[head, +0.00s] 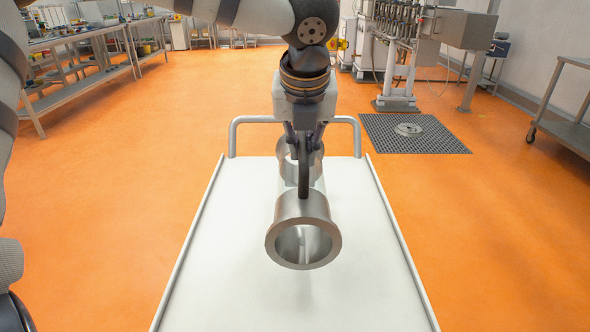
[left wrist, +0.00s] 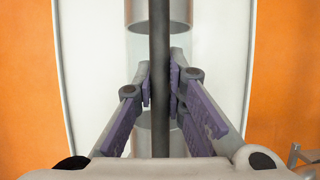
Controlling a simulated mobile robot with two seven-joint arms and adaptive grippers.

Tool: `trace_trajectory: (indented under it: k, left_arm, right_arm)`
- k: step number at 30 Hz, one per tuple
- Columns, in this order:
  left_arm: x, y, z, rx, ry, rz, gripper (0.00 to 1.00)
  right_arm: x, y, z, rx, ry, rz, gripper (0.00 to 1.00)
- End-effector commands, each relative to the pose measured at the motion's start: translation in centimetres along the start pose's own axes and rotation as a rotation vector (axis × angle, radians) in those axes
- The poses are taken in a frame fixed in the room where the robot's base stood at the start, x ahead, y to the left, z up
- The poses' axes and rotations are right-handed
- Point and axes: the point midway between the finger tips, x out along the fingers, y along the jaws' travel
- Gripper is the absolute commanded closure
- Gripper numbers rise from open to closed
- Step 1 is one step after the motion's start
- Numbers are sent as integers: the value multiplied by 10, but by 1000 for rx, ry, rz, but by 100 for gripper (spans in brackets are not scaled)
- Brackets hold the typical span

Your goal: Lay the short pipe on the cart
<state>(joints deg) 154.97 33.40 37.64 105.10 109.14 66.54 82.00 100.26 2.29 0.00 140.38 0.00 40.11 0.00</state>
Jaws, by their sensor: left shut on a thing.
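The short pipe (head: 303,215) lies lengthwise above the white-topped cart (head: 370,290), its flanged open end facing me. It has metal ends, a see-through middle and a dark bar (head: 304,175) along its top. My left gripper (head: 304,145) is above the pipe, shut on the dark bar. In the left wrist view the fingers (left wrist: 161,75) close on the bar (left wrist: 159,35) from both sides, with the metal pipe ends (left wrist: 180,14) beneath. A faint shadow shows on the cart. I cannot tell whether the pipe touches the top. My right gripper is not in view.
The cart has raised side rims and a grey handle (head: 238,135) at the far end. Its top is bare around the pipe. Benches (head: 85,50) stand far left, machinery (head: 400,50) far right, a dark floor mat (head: 415,140) behind the cart. The orange floor is open on both sides.

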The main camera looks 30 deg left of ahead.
Motion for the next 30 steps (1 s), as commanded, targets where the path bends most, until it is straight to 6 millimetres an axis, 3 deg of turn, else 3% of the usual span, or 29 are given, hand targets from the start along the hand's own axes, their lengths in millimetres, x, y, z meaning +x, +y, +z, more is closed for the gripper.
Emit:
trace_trajectory:
  k: [5, 8, 12, 23, 24, 26, 30]
  left_arm:
    - [15, 7, 4, -2, -4, -5, 100]
    - [35, 15, 7, -1, -2, -3, 100]
    - [54, 13, -2, 2, -5, -3, 100]
    - [59, 13, -4, 1, -6, -5, 100]
    - [60, 14, -5, 1, -3, -3, 82]
    - [60, 13, -5, 1, -3, -3, 68]
    - [60, 13, -5, 1, -2, -3, 68]
  right_arm:
    - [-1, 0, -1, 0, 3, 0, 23]
    - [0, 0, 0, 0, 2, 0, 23]
    - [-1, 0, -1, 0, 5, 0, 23]
    - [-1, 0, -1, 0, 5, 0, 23]
    - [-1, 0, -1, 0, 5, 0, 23]
    - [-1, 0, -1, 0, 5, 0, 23]
    - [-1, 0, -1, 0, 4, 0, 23]
